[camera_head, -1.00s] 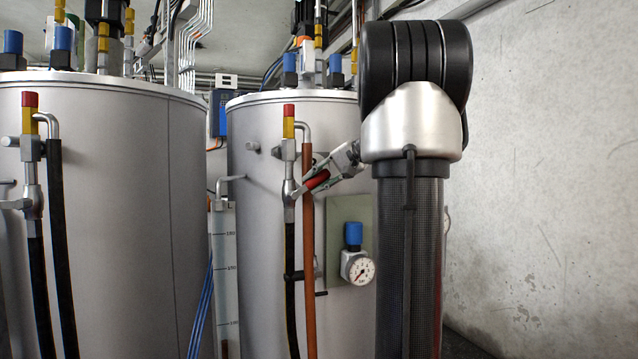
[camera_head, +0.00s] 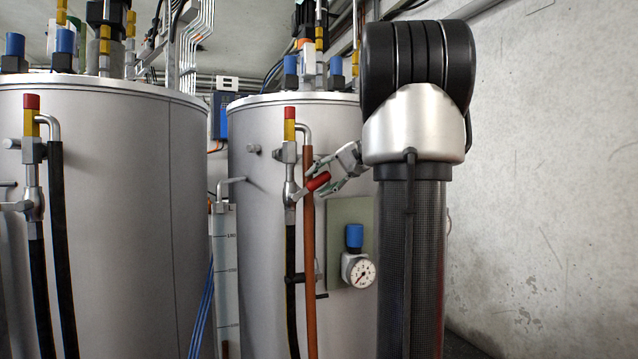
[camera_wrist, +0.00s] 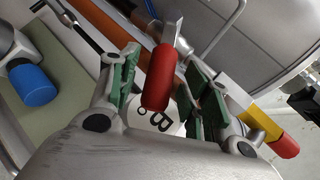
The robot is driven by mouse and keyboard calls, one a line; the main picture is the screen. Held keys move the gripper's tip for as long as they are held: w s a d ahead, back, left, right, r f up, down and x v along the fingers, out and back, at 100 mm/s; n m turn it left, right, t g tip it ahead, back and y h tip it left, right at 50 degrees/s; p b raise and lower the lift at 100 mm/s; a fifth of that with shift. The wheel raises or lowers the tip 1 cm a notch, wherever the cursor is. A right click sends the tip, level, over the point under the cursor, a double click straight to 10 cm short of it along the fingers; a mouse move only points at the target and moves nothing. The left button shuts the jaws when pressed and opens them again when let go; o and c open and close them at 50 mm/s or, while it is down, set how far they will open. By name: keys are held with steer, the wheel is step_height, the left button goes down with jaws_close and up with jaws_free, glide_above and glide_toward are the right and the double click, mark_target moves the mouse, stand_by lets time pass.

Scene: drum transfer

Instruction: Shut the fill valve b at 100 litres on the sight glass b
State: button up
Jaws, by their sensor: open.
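Fill valve b (camera_head: 290,190) is on the pipe at the front of the right-hand drum. Its red lever handle (camera_head: 318,181) slants up to the right, away from the vertical pipe. My gripper (camera_head: 325,184) is open at that handle. In the wrist view the red handle (camera_wrist: 159,80) lies between the two green-padded fingers of my gripper (camera_wrist: 160,92), with gaps on both sides. A white label with a B (camera_wrist: 165,118) shows behind it. Sight glass b (camera_head: 226,285) stands left of the right-hand drum; its figures are tiny, and a reddish patch shows near its bottom.
An orange hose (camera_head: 308,260) and a black hose (camera_head: 291,290) hang close below the valve. A pressure gauge (camera_head: 361,272) with a blue cap (camera_head: 354,236) sits on a green plate at the right. Another large drum (camera_head: 125,220) stands at the left.

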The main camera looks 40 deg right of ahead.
steer(key=v, duration=1)
steer(key=shift+s, duration=0.2)
steer(key=shift+r, duration=0.1)
stand_by(6.7)
